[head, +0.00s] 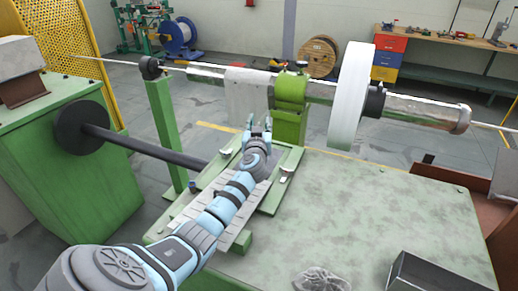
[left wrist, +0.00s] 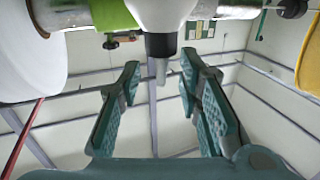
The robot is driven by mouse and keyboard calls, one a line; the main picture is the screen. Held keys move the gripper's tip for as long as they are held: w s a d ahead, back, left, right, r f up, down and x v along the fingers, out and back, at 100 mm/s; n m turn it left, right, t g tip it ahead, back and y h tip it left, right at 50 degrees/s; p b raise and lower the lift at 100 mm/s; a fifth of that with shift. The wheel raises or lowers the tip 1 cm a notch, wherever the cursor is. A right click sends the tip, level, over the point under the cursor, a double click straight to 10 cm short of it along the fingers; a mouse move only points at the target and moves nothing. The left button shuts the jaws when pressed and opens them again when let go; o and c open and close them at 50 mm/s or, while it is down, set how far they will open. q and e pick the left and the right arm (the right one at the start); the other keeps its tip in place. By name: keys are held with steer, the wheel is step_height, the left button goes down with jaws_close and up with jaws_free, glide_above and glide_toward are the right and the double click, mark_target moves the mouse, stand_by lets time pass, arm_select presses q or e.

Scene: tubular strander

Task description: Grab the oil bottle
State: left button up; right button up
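My left gripper (head: 259,124) reaches out over the green machine bed, near the green bearing stand. In the left wrist view its two fingers (left wrist: 160,88) are spread apart with nothing gripped. A white body with a dark collar and grey spout, which looks like the oil bottle (left wrist: 160,45), shows at the top middle of that view. Its spout points down in the picture, toward the gap between the fingertips. In the head view I cannot make out the bottle; the gripper probably hides it. My right gripper is in neither view.
A long shaft with a large white disc (head: 349,95) and a green bearing stand (head: 291,92) runs behind the gripper. A grey cloth (head: 247,93) hangs on the shaft. A dark bar (head: 150,148) crosses left. The green table top (head: 370,215) is mostly clear.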

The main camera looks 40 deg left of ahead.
arm_select(q)
steer(key=shift+w+a+f, duration=0.1)
steer(key=shift+w, duration=0.05)
steer(key=c, duration=0.3)
jaws_close()
